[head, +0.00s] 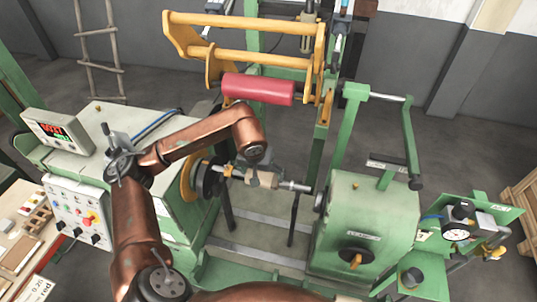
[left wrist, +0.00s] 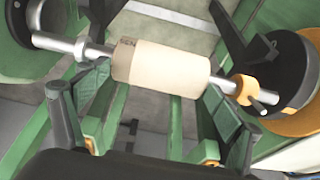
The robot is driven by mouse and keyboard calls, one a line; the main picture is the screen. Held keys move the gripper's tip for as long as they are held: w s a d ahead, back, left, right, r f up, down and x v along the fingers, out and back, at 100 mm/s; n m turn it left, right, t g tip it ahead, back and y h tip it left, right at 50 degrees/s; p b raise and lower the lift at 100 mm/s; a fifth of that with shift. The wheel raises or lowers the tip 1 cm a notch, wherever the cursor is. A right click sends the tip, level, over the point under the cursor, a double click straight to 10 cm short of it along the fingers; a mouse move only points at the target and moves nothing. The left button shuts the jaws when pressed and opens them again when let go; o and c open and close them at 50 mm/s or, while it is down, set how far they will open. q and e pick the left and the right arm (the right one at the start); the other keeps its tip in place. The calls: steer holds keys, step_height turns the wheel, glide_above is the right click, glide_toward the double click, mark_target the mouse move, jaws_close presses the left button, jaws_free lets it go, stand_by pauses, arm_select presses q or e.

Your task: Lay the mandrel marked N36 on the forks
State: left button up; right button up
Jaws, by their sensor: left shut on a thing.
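The mandrel (head: 262,182) is a silver shaft with a pale cream sleeve; it also shows in the left wrist view (left wrist: 160,63). An orange collar (left wrist: 246,90) sits near one shaft end. No N36 mark is legible. My left gripper (head: 260,178) is shut on the mandrel from above, with its green-padded fingers near the two ends of the sleeve in the wrist view. Two dark upright posts, seemingly the forks (head: 293,220), stand below the shaft ends, the other one (head: 228,210) on the left. I cannot tell whether the shaft touches them. My right gripper is not in view.
A dark faceplate (head: 208,178) on the green headstock is close to the shaft's left end. The green tailstock (head: 370,225) is close to its right end. A red roll (head: 258,89) sits by the yellow frame (head: 245,50) behind. A dial gauge (head: 457,234) stands far right.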

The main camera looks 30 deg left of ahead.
arm_select(q)
steer(key=shift+w+a+r, duration=0.25)
steer(key=shift+w+r, duration=0.1)
steer(key=shift+w, duration=0.1)
steer(key=shift+w+a, duration=0.1)
steer(key=shift+w, duration=0.05)
steer(key=shift+s+f, duration=0.2)
steer(key=shift+f, duration=0.2)
steer(key=shift+w+f+b, duration=0.1)
steer(key=shift+f+b, duration=0.4)
steer(key=shift+f, duration=0.25)
steer(key=shift+f+b, duration=0.3)
steer(key=shift+f, duration=0.45)
steer(key=shift+f+b, duration=0.3)
steer(key=shift+f, duration=0.4)
steer(key=shift+f+b, duration=0.45)
steer(key=shift+b, duration=0.1)
steer(key=shift+f+b, duration=1.05)
steer(key=shift+b, duration=0.1)
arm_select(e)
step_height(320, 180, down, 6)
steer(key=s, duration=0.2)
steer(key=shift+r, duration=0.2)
arm_select(q)
steer(key=shift+b, duration=0.3)
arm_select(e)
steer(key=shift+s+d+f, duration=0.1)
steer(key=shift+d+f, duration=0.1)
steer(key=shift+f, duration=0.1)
